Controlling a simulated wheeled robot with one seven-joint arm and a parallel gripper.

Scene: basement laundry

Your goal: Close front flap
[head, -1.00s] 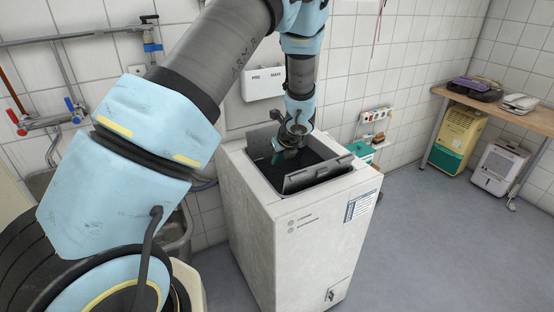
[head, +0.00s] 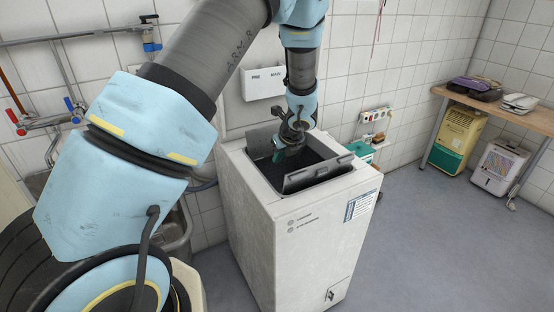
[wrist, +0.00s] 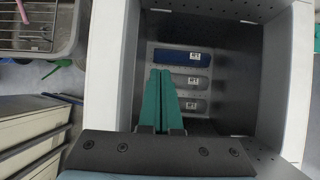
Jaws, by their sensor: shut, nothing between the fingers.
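The white top-loading washer (head: 300,240) stands in the middle of the head view with its top opening uncovered. The front flap (head: 318,173) is a grey plate standing tilted up along the front edge of the opening. Another grey flap (head: 260,143) stands up at the back left of the opening. My gripper (head: 277,157) points down into the opening, behind the front flap and apart from it. In the wrist view its teal fingers (wrist: 160,74) are together and empty. Its dark mount hides the lower part of that view.
Labelled compartments (wrist: 182,82) show inside the washer in the wrist view. A sink basin (head: 174,238) is left of the washer and a wall box (head: 264,84) is behind it. A wooden table (head: 505,108) stands far right. The floor in front right is clear.

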